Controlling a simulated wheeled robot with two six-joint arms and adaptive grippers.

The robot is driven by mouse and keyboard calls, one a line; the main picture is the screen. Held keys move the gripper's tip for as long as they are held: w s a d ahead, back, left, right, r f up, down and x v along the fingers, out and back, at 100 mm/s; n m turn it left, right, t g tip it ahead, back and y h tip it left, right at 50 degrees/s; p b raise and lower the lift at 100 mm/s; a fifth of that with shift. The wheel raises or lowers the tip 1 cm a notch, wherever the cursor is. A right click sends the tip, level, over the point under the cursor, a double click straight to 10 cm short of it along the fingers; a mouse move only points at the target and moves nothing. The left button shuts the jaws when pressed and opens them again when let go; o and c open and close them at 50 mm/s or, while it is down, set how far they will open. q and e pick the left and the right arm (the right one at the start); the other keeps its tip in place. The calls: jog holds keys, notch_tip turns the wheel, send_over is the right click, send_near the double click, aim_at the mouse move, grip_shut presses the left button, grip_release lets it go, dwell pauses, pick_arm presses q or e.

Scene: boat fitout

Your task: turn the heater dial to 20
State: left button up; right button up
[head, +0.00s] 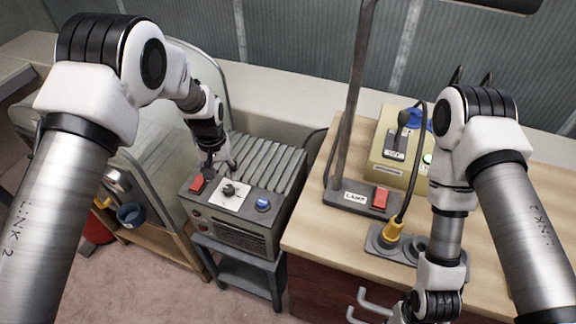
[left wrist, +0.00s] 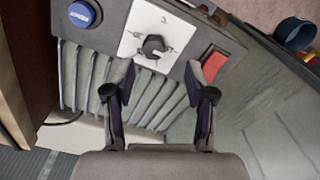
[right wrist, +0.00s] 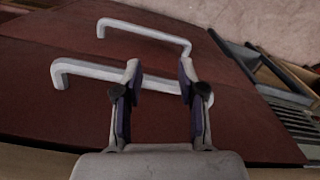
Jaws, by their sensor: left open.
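The heater (head: 240,225) is a grey ribbed box on a small dark stand, left of the wooden bench. Its black dial (head: 230,190) sits on a white marked plate on top; the left wrist view also shows the dial (left wrist: 153,46), but its numbers are too small to read. My left gripper (head: 218,166) is open just behind the dial. In the left wrist view, its fingers (left wrist: 161,75) are spread, with the dial just past the tips and nothing between them. My right gripper (right wrist: 160,75) is open above drawer handles; its fingers are not clear in the head view.
A red switch (head: 198,183) and a blue button (head: 262,204) flank the dial. On the bench stand a lamp base (head: 350,197), a yellowish box (head: 386,170) and a socket strip with a yellow plug (head: 393,231). Grey handles (right wrist: 140,80) stick out below my right gripper.

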aim_at(228, 188)
pick_arm(q)
jog(key=shift+w+d+r, duration=0.4)
jog(key=shift+d+r, duration=0.3)
jog(key=shift+d, duration=0.05)
jog(key=shift+f, duration=0.35)
jog(key=f, duration=0.2)
jog(key=f+p, duration=0.1)
jog(key=f, duration=0.3)
jog(key=shift+a+f+p, duration=0.2)
jog(key=shift+a+p, duration=0.15)
jog(key=shift+a, duration=0.05)
jog(key=shift+d+f, duration=0.2)
jog(key=shift+f, duration=0.25)
jog(key=shift+a, duration=0.2)
pick_arm(e)
jog(key=shift+s+r, duration=0.2)
jog(key=shift+r, duration=1.05)
pick_arm(q)
grip_shut()
